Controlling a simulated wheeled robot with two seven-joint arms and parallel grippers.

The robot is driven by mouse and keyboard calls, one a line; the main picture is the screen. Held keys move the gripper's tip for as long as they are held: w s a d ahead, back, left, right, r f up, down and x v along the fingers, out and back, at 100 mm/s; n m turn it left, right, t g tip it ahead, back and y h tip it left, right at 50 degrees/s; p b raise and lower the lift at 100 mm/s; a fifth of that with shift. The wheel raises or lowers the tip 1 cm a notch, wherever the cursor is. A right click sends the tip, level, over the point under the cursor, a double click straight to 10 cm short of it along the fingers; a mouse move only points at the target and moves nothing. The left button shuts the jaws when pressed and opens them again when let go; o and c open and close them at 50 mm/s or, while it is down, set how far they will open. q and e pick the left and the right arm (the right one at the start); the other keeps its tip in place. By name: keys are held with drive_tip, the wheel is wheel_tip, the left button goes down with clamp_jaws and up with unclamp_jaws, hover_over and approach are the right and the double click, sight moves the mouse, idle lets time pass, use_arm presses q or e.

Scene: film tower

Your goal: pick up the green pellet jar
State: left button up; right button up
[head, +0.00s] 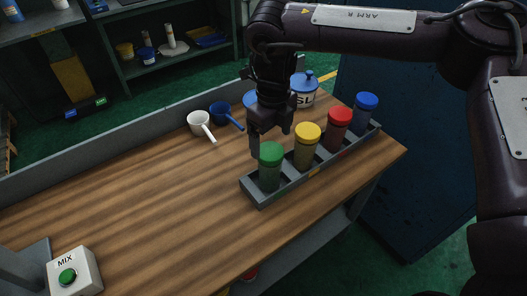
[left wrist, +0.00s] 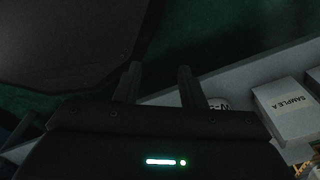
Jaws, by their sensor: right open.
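The green pellet jar (head: 270,170) stands upright in the nearest slot of a grey rack (head: 262,200) on the wooden bench. It has a green lid and a see-through body with green contents. My right gripper (head: 270,140) points down just above and behind this lid, its jaws open. One finger shows at the lid's left edge; I cannot tell whether it touches. My left gripper (left wrist: 159,72) shows only in the left wrist view, its two fingers apart with nothing between them.
Yellow (head: 307,148), red (head: 339,129) and blue (head: 366,108) jars stand in the same rack. A MIX button box (head: 74,271) sits front left. The bench's middle is clear.

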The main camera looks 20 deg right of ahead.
sight(271, 152)
drive_tip(key=shift+w+f, duration=0.15)
drive_tip(key=shift+w, duration=0.3)
drive_tip(key=shift+w+f, duration=0.1)
drive_tip(key=shift+f, duration=0.25)
drive_tip(key=f, duration=0.1)
drive_tip(key=s+f+p, duration=0.1)
drive_tip(key=f+p, duration=0.1)
drive_tip(key=shift+s+a+f, duration=0.1)
drive_tip(key=shift+s+f, duration=0.15)
drive_tip(key=f, duration=0.3)
drive_tip(key=shift+w+f, duration=0.1)
drive_tip(key=shift+w, duration=0.15)
use_arm(q)
drive_tip(key=shift+s+r, duration=0.3)
drive_tip(key=shift+r, duration=0.25)
drive_tip(key=shift+s+r, duration=0.3)
drive_tip(key=shift+r, duration=0.25)
use_arm(e)
drive_tip(key=c, duration=1.3)
